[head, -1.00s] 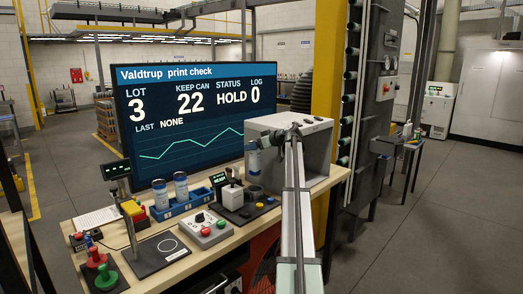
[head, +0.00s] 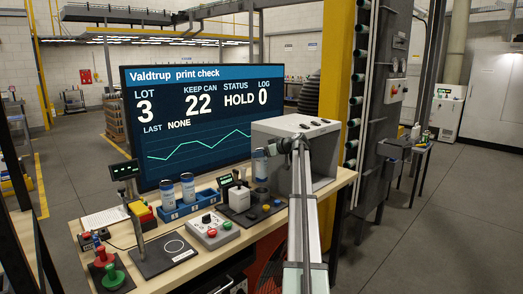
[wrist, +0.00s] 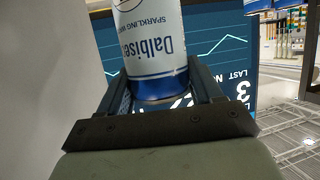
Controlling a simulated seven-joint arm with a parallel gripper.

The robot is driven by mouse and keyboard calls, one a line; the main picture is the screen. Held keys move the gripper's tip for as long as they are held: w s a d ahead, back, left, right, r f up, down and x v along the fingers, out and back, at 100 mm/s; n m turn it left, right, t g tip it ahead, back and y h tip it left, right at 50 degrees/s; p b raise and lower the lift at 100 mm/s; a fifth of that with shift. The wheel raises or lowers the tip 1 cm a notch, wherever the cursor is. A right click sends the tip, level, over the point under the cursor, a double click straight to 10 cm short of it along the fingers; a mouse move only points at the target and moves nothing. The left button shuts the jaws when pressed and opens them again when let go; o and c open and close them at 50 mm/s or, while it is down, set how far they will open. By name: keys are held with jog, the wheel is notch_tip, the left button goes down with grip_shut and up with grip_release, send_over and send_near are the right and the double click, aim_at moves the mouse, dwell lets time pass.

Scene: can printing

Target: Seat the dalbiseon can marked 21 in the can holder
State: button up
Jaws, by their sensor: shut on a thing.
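A white and blue can (head: 260,166) is held by my gripper (head: 270,152), in front of the left side of a grey box. In the wrist view my gripper (wrist: 160,95) is shut on this can (wrist: 150,50), with "Dalbise" and "SPARKLING" on its label. Its number cannot be read. In the head view the can is just above a dark round cup (head: 261,193) on a black plate, which looks like the can holder. I cannot tell whether the can's bottom touches it.
A blue rack (head: 175,215) with two cans stands left of the black plate. A grey control box (head: 212,232) with buttons is in front. The grey box (head: 322,150) stands right of the can, and the large screen (head: 225,120) stands behind. The bench front carries red and green knobs (head: 103,258).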

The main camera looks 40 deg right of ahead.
aim_at(262, 169)
jog(key=shift+f, duration=4.15)
dwell(0.5)
jog(key=o, duration=1.3)
jog(key=shift+o, duration=0.2)
jog(key=v, duration=1.3)
jog(key=shift+s+r, duration=0.2)
jog(key=shift+s, duration=0.15)
